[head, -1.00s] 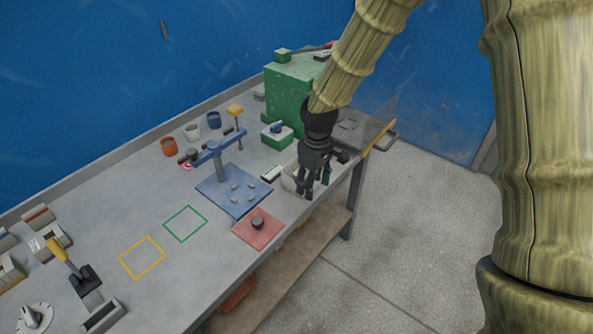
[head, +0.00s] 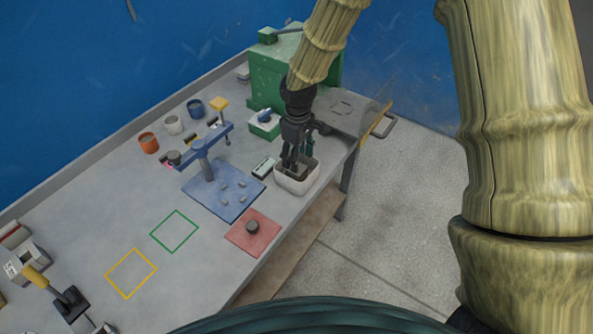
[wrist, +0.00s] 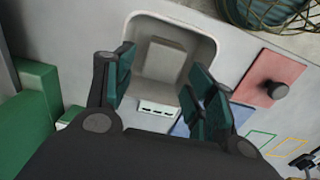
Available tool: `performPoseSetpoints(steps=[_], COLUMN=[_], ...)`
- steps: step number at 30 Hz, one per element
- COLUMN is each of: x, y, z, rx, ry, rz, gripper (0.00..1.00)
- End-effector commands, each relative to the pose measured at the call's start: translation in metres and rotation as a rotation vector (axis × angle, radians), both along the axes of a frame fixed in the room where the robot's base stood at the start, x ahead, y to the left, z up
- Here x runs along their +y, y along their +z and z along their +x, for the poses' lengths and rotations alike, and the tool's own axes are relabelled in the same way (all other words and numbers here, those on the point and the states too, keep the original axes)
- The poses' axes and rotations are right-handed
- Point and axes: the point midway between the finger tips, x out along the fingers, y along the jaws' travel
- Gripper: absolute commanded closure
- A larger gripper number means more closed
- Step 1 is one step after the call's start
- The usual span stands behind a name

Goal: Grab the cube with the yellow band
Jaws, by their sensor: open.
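My gripper (head: 294,163) points down over a white open bin (head: 298,188) near the front right of the bench. Its fingers are apart and the tips are at or just inside the bin's opening. In the wrist view my gripper (wrist: 164,78) is open, with its fingers on either side of the lower part of the bin (wrist: 209,42). A plain grey-beige block (wrist: 165,57) lies in the bin, beyond the fingertips and untouched as far as I can see. No yellow band shows on it in these frames. In the head view the fingers mostly hide the bin's contents.
A blue plate with a clamp post (head: 216,197) and a red plate with a dark knob (head: 251,232) are left of the bin. A green machine (head: 268,85) stands behind. Green (head: 174,250) and yellow (head: 131,294) outlines mark clear bench at left.

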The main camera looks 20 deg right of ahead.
Motion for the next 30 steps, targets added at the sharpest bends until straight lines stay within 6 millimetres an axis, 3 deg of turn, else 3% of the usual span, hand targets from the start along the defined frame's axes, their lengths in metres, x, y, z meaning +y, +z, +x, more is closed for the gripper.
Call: performPoseSetpoints(steps=[8, 22, 30], x=[0.000, 0.003, 0.003], y=[-0.009, -0.049, -0.056], z=[0.000, 0.000, 0.001], rx=[0.001, 0.002, -0.001], ry=[-0.001, -0.003, -0.003], rz=[-0.001, -0.001, 0.000], gripper=[0.45, 0.45, 0.45])
